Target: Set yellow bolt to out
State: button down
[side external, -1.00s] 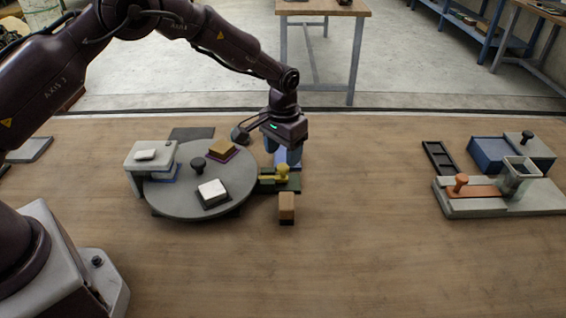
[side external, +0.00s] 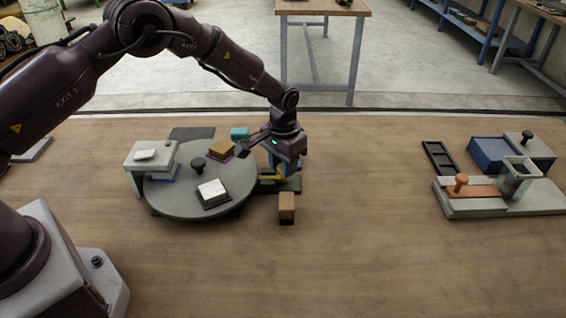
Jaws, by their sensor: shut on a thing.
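The yellow bolt (side external: 268,178) lies on a dark green base (side external: 291,186) just right of the grey turntable (side external: 170,200). My gripper (side external: 280,171) is down at the bolt and shut on it, pointing downward. The gripper hides the bolt's knob and much of its bar, so how far the bolt has slid cannot be told.
The turntable carries a white block (side external: 212,190), a tan block (side external: 221,148) and a black knob (side external: 198,163). A tan block (side external: 287,205) stands in front of the bolt base. A teal block (side external: 240,133) lies behind. A fixture with an orange slide (side external: 474,192) is far right.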

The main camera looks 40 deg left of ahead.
jog(key=shift+w+d, duration=1.15)
jog(key=c, duration=0.8)
grip_release()
jog(key=shift+r, duration=0.15)
notch_tip(320, 180, up, 13)
